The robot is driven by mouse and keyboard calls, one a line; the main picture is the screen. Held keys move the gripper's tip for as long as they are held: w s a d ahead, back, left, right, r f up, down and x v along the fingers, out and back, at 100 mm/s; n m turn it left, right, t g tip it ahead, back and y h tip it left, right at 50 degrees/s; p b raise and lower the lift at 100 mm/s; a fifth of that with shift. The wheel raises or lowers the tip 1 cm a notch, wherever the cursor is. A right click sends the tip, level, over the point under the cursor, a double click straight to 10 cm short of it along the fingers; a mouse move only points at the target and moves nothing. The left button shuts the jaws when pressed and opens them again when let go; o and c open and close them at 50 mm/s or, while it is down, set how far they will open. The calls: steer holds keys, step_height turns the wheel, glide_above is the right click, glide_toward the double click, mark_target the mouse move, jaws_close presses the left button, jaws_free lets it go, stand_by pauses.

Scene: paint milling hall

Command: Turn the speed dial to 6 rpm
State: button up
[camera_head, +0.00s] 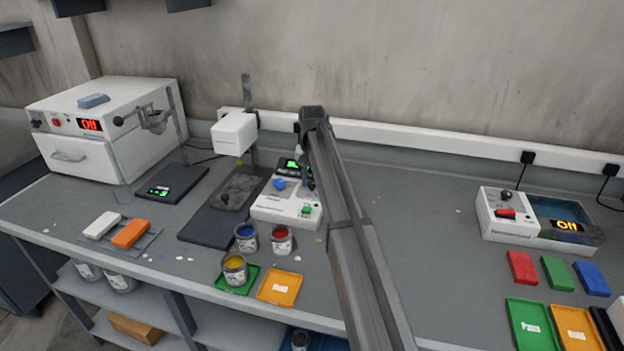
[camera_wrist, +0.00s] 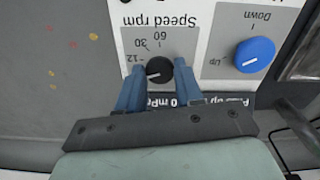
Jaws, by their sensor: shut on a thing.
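The black speed dial (camera_wrist: 158,70) shows upside down in the wrist view, between the two blue fingers of my gripper (camera_wrist: 157,84). The gripper is shut on it. The printed labels 12, 30, 60 and "Speed rpm" lie around and above it. The dial's white line points left and slightly down in the picture, below the 12 mark. Any mark lower than that is hidden by the left finger. In the head view my gripper (camera_head: 307,182) is over the right part of the white viscometer base (camera_head: 268,209), and the dial is hidden.
A blue Up/Down knob (camera_wrist: 255,55) sits close to the right of the dial in the wrist view. The white measuring head (camera_head: 235,133) stands on a post to the left. Paint cans, including a red one (camera_head: 282,240), stand in front. Bare table lies to the right.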

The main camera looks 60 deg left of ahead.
mark_target(312, 183)
steer(key=shift+n, duration=1.1)
steer(key=o, duration=1)
steer(key=shift+o, duration=0.2)
step_height(312, 183, up, 14)
steer(key=shift+f, duration=0.1)
